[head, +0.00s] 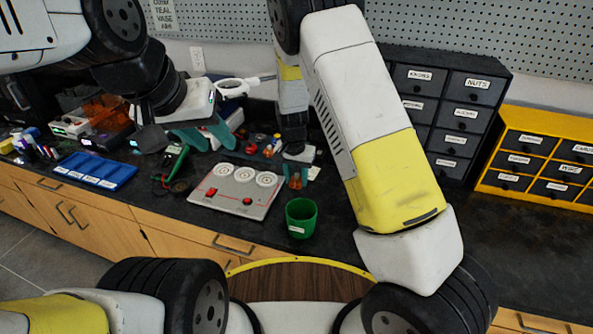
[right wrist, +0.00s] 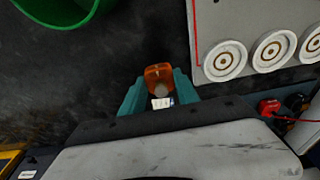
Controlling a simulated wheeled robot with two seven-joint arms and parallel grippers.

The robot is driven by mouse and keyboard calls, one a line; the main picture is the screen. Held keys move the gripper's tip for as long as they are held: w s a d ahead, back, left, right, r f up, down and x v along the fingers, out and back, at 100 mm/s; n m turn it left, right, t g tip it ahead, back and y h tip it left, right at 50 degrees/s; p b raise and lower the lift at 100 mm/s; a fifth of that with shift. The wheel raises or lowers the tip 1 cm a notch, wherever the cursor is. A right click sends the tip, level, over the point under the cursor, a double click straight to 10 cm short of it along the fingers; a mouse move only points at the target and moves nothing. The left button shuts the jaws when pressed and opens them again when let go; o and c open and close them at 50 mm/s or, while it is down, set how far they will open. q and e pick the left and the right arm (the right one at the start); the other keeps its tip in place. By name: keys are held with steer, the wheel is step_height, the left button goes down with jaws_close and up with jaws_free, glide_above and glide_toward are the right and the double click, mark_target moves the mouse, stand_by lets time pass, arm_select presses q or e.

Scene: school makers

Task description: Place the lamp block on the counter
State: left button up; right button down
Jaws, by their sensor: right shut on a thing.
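The lamp block (right wrist: 158,75) is a small orange translucent piece with a white label below it. In the right wrist view it sits between the teal fingers of my right gripper (right wrist: 160,92), which is shut on it. In the head view the lamp block (head: 295,182) shows small and partly hidden between the fingers of my right gripper (head: 295,180), over the dark counter (head: 340,238), behind the green cup. I cannot tell whether it touches the counter. My left gripper (head: 204,138) is over the counter at left, its teal fingers apart and empty.
A green cup (head: 300,220) stands near the counter's front edge. A grey panel with white dials (head: 225,197) lies left of it.

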mark_target(296, 181)
steer(key=shift+f, duration=1.8)
steer(key=shift+f, duration=0.1)
steer(key=c, duration=0.9)
jaws_free()
steer(key=s+d+r+y, duration=0.1)
steer(key=s+d+r, duration=0.15)
steer(key=r, duration=0.75)
steer(key=s+d+r+y, duration=0.1)
steer(key=s+r, duration=0.2)
steer(key=r, duration=0.7)
steer(key=s+d+r+n+t, duration=0.2)
steer(key=s+d+r, duration=0.3)
steer(key=s, duration=0.5)
steer(key=s+d+r+n+t, duration=0.2)
steer(key=s+d+r, duration=0.3)
steer(key=s+r, duration=0.4)
steer(key=shift+s+d+r+y, duration=0.35)
steer(key=shift+s+d+y, duration=0.05)
steer(key=shift+s, duration=0.6)
